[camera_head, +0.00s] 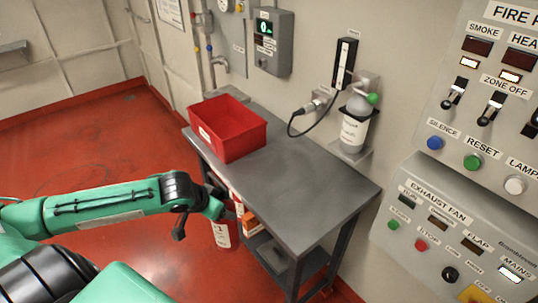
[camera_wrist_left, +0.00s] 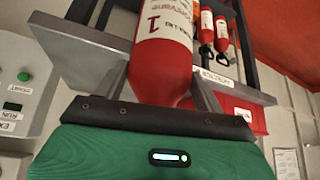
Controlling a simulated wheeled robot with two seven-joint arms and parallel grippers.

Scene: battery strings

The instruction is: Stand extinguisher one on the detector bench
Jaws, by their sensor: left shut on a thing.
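Extinguisher one (camera_wrist_left: 165,55) is a red cylinder with a white label bearing a "1". It sits between the two fingers of my left gripper (camera_wrist_left: 165,88), which is shut on it. In the head view my left gripper (camera_head: 222,206) is beside the near-left side of the grey detector bench (camera_head: 300,175). The red body and white label of the extinguisher (camera_head: 222,236) show below the gripper, outside the bench and lower than its top. Its upper part is mostly hidden by the gripper. My right gripper is not in view.
A red bin (camera_head: 228,128) stands on the bench's far-left end; the middle and near end of the top are clear. A grey bottle (camera_head: 355,125) sits in a wall bracket on the right. Small extinguishers (camera_wrist_left: 207,28) show behind the held one.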

